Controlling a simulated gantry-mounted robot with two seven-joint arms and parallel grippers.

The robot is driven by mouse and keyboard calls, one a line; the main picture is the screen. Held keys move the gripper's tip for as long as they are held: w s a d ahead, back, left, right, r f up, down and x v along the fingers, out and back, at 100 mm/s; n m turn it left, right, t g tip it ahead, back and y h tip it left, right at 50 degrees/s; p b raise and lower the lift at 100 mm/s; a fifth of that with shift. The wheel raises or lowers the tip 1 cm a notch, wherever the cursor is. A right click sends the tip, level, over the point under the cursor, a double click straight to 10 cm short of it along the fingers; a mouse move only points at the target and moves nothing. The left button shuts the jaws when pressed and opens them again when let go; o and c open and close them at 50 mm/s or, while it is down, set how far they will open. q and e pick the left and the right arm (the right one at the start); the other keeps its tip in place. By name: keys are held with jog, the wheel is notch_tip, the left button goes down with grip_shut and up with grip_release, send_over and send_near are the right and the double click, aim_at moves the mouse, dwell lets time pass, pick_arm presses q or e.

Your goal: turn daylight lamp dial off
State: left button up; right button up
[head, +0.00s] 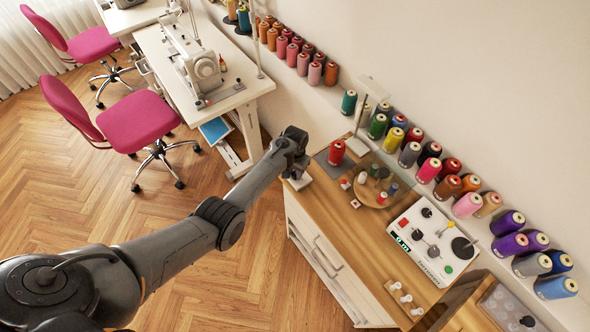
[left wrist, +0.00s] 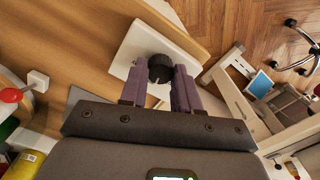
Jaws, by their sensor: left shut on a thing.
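The dial (left wrist: 160,67) is a round black knob on a white plate (left wrist: 140,45), seen in the left wrist view. My left gripper (left wrist: 161,78) has a purple-grey finger on each side of the dial and is shut on it. In the head view my left gripper (head: 297,160) is at the left end of the wooden counter, and it hides the dial there. A bit of the white plate (head: 300,182) shows beneath it. A slim white lamp (head: 357,132) stands at the counter's back edge. My right gripper is not in view.
A red thread spool (head: 337,152) stands close to the right of my left gripper. A round wooden tray (head: 377,190) and a white control box (head: 433,240) lie further right on the counter (head: 345,222). Thread cones line the wall. A sewing table (head: 240,92) stands to the left.

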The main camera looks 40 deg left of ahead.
aim_at(295, 173)
pick_arm(q)
jog(key=n+p, duration=0.1)
jog(key=n, duration=0.7)
jog(key=shift+n+p, duration=0.3)
jog(key=shift+p, duration=0.1)
dwell(0.4)
jog(key=o, duration=1.1)
jog(key=shift+c, duration=0.2)
jog(key=shift+r, duration=0.1)
notch_tip(295, 173, up, 11)
jog(key=p, duration=0.3)
jog(key=shift+f, duration=0.2)
